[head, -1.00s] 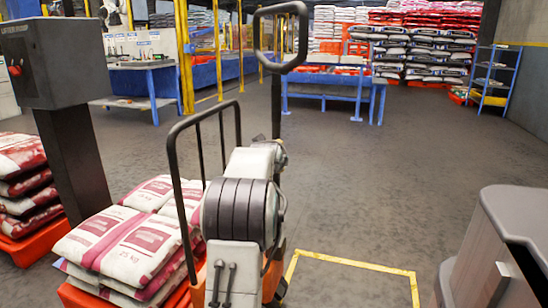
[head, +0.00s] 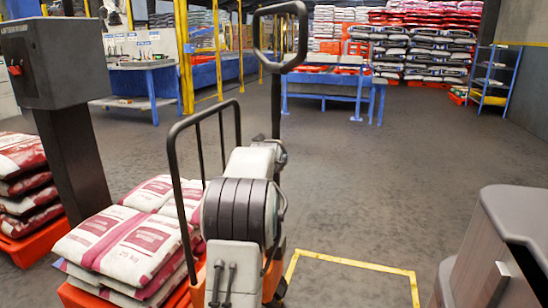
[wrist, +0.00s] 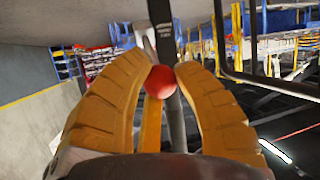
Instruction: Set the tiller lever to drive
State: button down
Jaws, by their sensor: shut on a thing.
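In the wrist view my gripper (wrist: 160,75) has its yellow fingers closed on a round red knob (wrist: 160,82), one fingertip touching each side. A dark bar (wrist: 162,30) rises just behind the knob, and a grey rod (wrist: 173,120) runs below it. The lever's set position cannot be read from these views. In the head view the tiller's black loop handle (head: 257,40) stands upright on a dark post (head: 276,105). The knob and my gripper cannot be made out there.
A pallet of white-and-red sacks (head: 115,240) lies at the lower left, beside a black rail (head: 174,165). A grey control post (head: 70,150) stands further left. A grey cabinet (head: 490,260) is at the lower right. A yellow floor outline (head: 350,262) borders clear floor.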

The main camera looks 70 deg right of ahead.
jog(key=shift+a+f+b, duration=0.15)
jog(key=shift+f+b, duration=0.15)
jog(key=shift+f, duration=0.05)
dwell(0.5)
jog(key=shift+a+f+b, duration=0.2)
jog(key=shift+f+b, duration=0.45)
jog(key=shift+f, duration=0.15)
jog(key=shift+a+f+b, duration=0.2)
jog(key=shift+f+b, duration=0.45)
jog(key=shift+f, duration=0.2)
jog(key=shift+a+f+b, duration=0.2)
jog(key=shift+f+b, duration=0.45)
jog(key=shift+f, duration=0.15)
jog(key=c, duration=0.9)
grip_release()
jog(key=shift+r, duration=0.1)
jog(key=shift+c, duration=0.2)
jog(key=shift+r, duration=0.1)
jog(key=v, duration=1.2)
